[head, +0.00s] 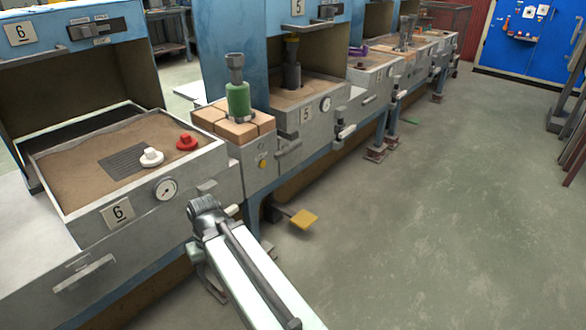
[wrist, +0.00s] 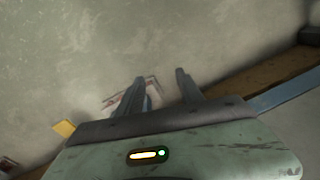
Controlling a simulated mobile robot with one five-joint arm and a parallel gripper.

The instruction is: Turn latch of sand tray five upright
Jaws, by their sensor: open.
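Sand tray five (head: 310,128) is the grey unit with the "5" plate, in the middle of the head view. A small lever with a pale grip (head: 345,131), which looks like its latch, sits on its front below the round gauge (head: 325,103). It looks tilted, near level, but is too small to tell exactly. My gripper (wrist: 160,82) is open and empty over the floor in the wrist view. In the head view it is mostly hidden behind my arm, low in front of tray six and well short of tray five. The latch is not in the wrist view.
Sand tray six (head: 130,238) stands at the left with white (head: 151,157) and red (head: 187,142) knobs. A green cylinder (head: 238,100) stands on bricks between the trays. The floor (head: 430,220) at right is clear.

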